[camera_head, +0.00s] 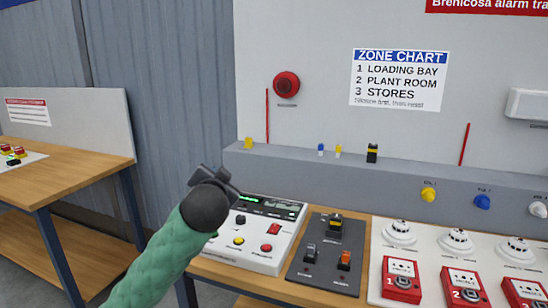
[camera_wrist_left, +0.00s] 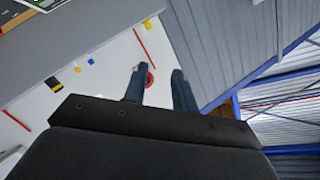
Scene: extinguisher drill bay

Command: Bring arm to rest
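My left arm comes in from the lower left in a green sleeve and ends in the dark left gripper (camera_head: 215,174). The gripper is raised in front of the white alarm panel (camera_head: 266,231) and covers its left part. In the left wrist view the two fingers of the gripper (camera_wrist_left: 159,70) stand apart with nothing held between them. The red round sounder (camera_wrist_left: 151,80) on the white board shows behind the gap. My right gripper is not in view.
A wooden bench (camera_head: 213,269) carries a dark switch plate (camera_head: 324,280), white detectors (camera_head: 399,234) and red call points (camera_head: 401,281). A grey ledge (camera_head: 300,167) with small coloured tags runs behind. Another wooden table (camera_head: 80,165) stands at left.

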